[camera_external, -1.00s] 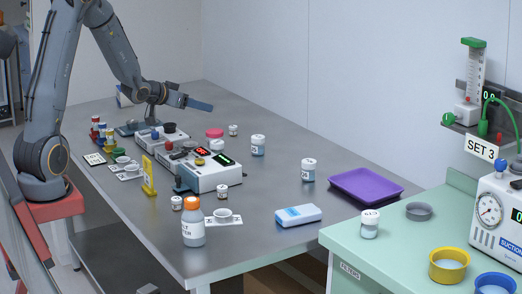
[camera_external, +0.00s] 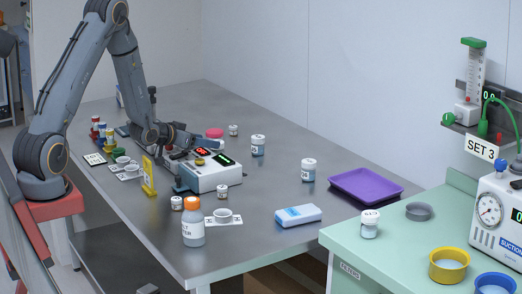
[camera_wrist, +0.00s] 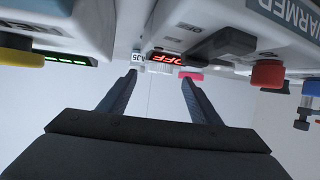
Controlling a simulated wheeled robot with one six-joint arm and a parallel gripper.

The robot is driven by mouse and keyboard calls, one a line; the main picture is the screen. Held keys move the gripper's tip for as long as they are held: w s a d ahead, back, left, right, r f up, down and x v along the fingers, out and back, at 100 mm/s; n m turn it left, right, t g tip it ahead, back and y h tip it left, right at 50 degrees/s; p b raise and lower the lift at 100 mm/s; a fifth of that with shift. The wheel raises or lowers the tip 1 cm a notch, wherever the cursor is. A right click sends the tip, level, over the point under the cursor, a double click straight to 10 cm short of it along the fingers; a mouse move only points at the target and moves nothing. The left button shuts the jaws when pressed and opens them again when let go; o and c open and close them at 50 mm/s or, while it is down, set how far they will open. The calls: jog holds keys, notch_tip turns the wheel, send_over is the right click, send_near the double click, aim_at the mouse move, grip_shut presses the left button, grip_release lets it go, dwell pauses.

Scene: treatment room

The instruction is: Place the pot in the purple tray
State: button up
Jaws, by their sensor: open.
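Several small white-lidded labelled pots stand on the grey bench, and I cannot tell which one the task means. One pot (camera_external: 258,146) is behind the white device, another (camera_external: 308,170) is nearer the tray, and a small one (camera_external: 233,130) is at the back. The purple tray (camera_external: 366,187) lies flat and empty at the bench's right end. My gripper (camera_external: 212,143) is low over the white devices, left of the tray. In the wrist view my gripper (camera_wrist: 158,76) is open, with nothing between its fingers; a labelled white object (camera_wrist: 138,58) shows beyond the tips.
White devices with a red display (camera_external: 202,152) are close under my gripper. A yellow stand (camera_external: 148,176), an orange-capped bottle (camera_external: 193,222) and a blue-white pack (camera_external: 298,215) stand nearer the front. The bench between pots and tray is mostly clear.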

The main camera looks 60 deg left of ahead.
aim_at(217, 151)
jog(key=shift+p+x, duration=0.65)
jog(key=shift+x, duration=1.75)
jog(key=shift+f, duration=0.2)
jog(key=shift+s, duration=0.1)
jog(key=c, duration=1.2)
jog(key=shift+r, duration=0.1)
jog(key=shift+c, duration=0.2)
